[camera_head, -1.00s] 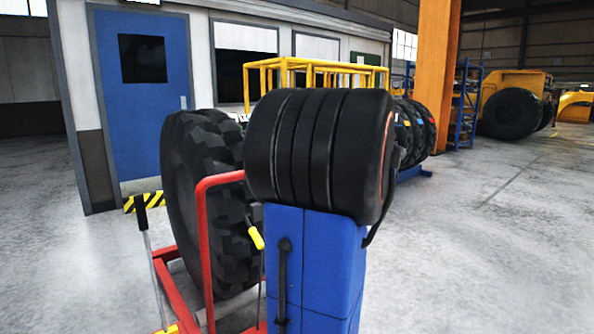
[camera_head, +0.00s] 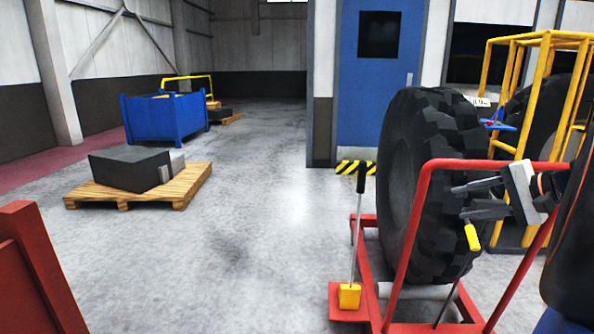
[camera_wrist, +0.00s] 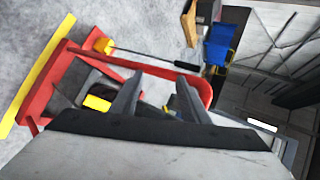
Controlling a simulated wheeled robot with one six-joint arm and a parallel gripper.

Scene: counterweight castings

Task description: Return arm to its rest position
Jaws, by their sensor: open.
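My gripper (camera_head: 458,201) is open and empty at the right of the head view. Its two fingers point left, in front of the big black tyre (camera_head: 425,150) and behind or beside the red frame's top bar. I cannot tell the exact gap between fingers and frame. In the wrist view the two grey fingers (camera_wrist: 158,97) are spread apart with nothing between them held. Beyond them lies the red frame (camera_wrist: 150,68).
The red frame (camera_head: 423,190) holds the tyre; a yellow-footed bar (camera_head: 349,296) stands at its left. A dark block (camera_head: 130,168) rests on a wooden pallet (camera_head: 190,185). A blue bin (camera_head: 165,118) stands behind. A yellow cage (camera_head: 545,85) is at right. The middle floor is clear.

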